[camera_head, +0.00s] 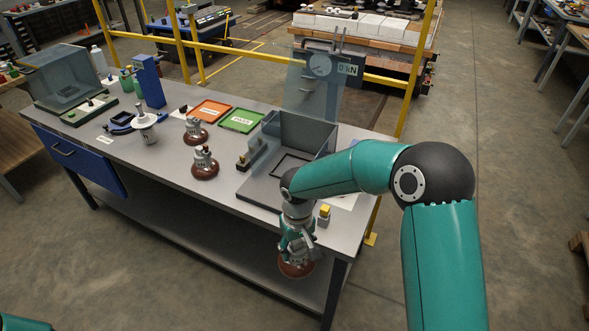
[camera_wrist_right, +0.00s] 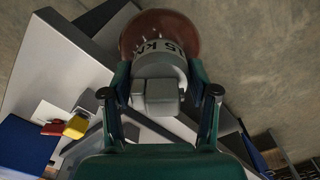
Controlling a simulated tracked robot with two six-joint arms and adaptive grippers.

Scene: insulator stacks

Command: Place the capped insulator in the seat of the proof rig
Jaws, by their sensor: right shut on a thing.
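My right gripper (camera_head: 298,240) is shut on the grey metal cap of a brown insulator (camera_head: 296,268). It holds the insulator in front of the bench's front edge, beside the proof rig. In the right wrist view, the insulator's brown disc (camera_wrist_right: 160,32) and its cap (camera_wrist_right: 158,68) with dark lettering show between the fingers of the gripper (camera_wrist_right: 160,92). The proof rig (camera_head: 305,135) has grey walls, a raised clear shield and a gauge (camera_head: 320,66) reading 0 kN. A dark square frame (camera_head: 290,163), seemingly its seat, lies on the rig's floor, partly hidden by my right arm. My left gripper is out of view.
Two brown insulators (camera_head: 205,163) and (camera_head: 196,132) and a white one (camera_head: 145,128) stand on the bench (camera_head: 170,165). Orange (camera_head: 211,110) and green (camera_head: 242,119) trays lie behind. A yellow-topped block (camera_head: 324,213) sits by the rig's front corner. Yellow rails (camera_head: 255,56) run behind the bench.

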